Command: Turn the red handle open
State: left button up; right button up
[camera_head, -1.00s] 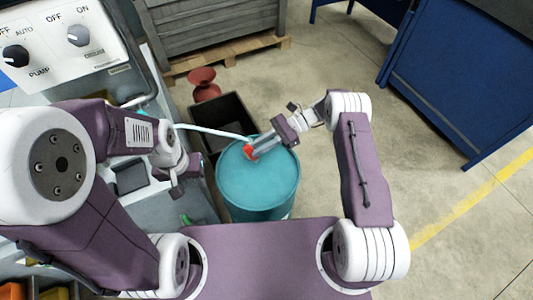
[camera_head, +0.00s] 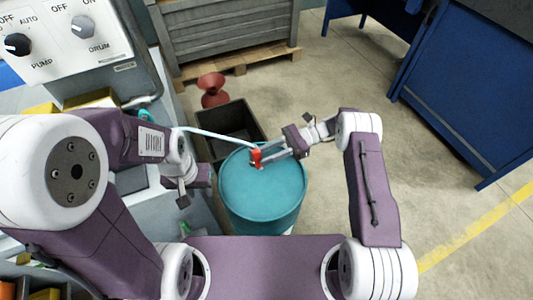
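The red handle (camera_head: 257,158) sits over the top of the teal drum (camera_head: 262,193), at the end of a pale hose (camera_head: 215,136) that comes from the left. My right gripper (camera_head: 268,156) reaches in from the right, with its fingertips at the red handle. The view is too small to tell whether the fingers are closed on it or only beside it. My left gripper (camera_head: 184,197) hangs left of the drum, over the edge of the grey machine, away from the handle. Its finger opening cannot be made out.
A dark open bin (camera_head: 230,121) stands behind the drum, with a red funnel-like object (camera_head: 212,91) beyond it. A control panel with knobs (camera_head: 66,42) is at upper left. A grey crate on a pallet (camera_head: 225,30) stands at the back. A blue cabinet (camera_head: 465,90) is at right. Floor between is clear.

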jog(key=shift+d, duration=0.1)
jog(key=f+b+v, duration=0.1)
jog(key=b+v, duration=0.1)
jog(key=v, duration=0.6)
jog(key=shift+w+d+r, duration=0.25)
jog(key=shift+d+r, duration=0.15)
jog(key=shift+r, duration=0.15)
